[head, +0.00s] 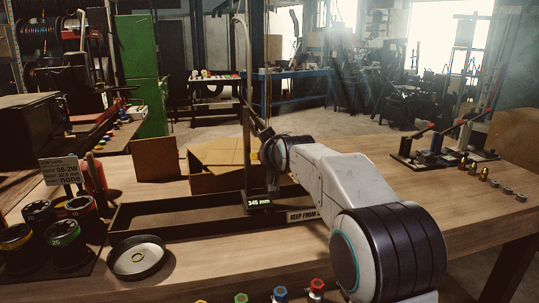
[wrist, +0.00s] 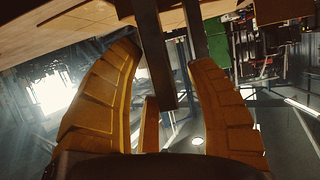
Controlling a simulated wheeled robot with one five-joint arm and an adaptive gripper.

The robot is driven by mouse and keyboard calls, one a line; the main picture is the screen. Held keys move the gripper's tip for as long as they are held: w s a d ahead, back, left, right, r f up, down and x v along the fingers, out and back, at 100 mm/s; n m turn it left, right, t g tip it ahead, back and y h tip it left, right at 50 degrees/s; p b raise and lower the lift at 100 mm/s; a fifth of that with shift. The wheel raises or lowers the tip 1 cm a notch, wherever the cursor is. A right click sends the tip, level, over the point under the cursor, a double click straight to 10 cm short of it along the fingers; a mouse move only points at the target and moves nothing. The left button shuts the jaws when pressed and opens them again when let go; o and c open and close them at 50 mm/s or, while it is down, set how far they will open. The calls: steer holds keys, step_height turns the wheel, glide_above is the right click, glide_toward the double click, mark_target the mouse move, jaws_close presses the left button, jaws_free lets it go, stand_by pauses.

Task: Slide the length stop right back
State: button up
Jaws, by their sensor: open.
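The length stop seems to be the dark upright post (head: 246,105) standing at the long shallow tray (head: 165,212). A small display (head: 258,202) at its foot reads 345 mm. My arm reaches in from the right, and its dark wrist end is beside the post; the fingers are mostly hidden in the head view. A dark bar (wrist: 155,60) runs between the fingers, with a gap to the right finger. I cannot tell whether the left finger touches it.
A round dark dish (head: 138,257) and several coloured-ring dies (head: 64,240) are at the left. A cardboard box (head: 225,165) stands behind the tray. Lever tools (head: 435,150) and small fittings (head: 483,172) are at the right. Open bench lies between.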

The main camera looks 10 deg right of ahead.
steer(key=shift+o, duration=0.4)
jaws_close()
